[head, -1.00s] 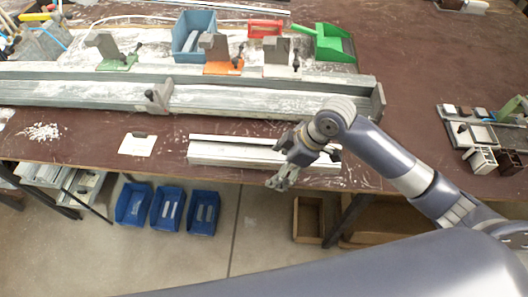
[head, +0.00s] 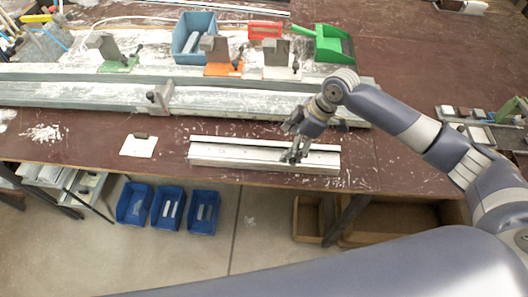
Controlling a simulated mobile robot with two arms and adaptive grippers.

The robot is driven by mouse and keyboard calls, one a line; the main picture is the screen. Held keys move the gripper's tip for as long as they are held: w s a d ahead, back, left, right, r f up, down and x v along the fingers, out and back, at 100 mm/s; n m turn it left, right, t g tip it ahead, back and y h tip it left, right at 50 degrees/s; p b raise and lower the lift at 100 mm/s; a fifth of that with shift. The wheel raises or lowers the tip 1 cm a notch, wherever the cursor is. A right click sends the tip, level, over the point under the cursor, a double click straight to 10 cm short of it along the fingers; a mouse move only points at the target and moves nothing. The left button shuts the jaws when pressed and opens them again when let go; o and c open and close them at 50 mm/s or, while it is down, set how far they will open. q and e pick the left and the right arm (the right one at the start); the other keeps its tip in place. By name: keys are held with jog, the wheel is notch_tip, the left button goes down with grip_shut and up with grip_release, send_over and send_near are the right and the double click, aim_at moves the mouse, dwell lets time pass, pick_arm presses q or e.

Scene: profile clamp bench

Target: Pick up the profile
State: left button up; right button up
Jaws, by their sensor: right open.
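The profile (head: 235,153) is a long, pale metal bar lying along the front edge of the brown bench. My right gripper (head: 291,157) is open and over the right part of the profile, fingers pointing down. The gripper hides a piece of the profile. I cannot tell whether the fingertips touch it. My left gripper is not in view.
A long grey clamp rail (head: 230,98) with an upright stop (head: 159,97) runs behind the profile. A white card (head: 138,147) lies to the left. Blue bins (head: 203,212) stand below the bench. A blue box (head: 194,36) and a green dustpan (head: 331,43) are at the back.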

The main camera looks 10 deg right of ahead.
aim_at(279, 154)
jog(key=x, duration=0.1)
jog(key=p+x, duration=0.1)
jog(key=x, duration=0.1)
jog(key=shift+s+a+f, duration=0.15)
jog(key=shift+s+f, duration=0.1)
jog(key=shift+f, duration=0.1)
jog(key=shift+a+f, duration=0.2)
jog(key=shift+f, duration=0.25)
jog(key=shift+w+r, duration=0.1)
jog(key=c, duration=1.6)
jog(key=shift+r, duration=0.1)
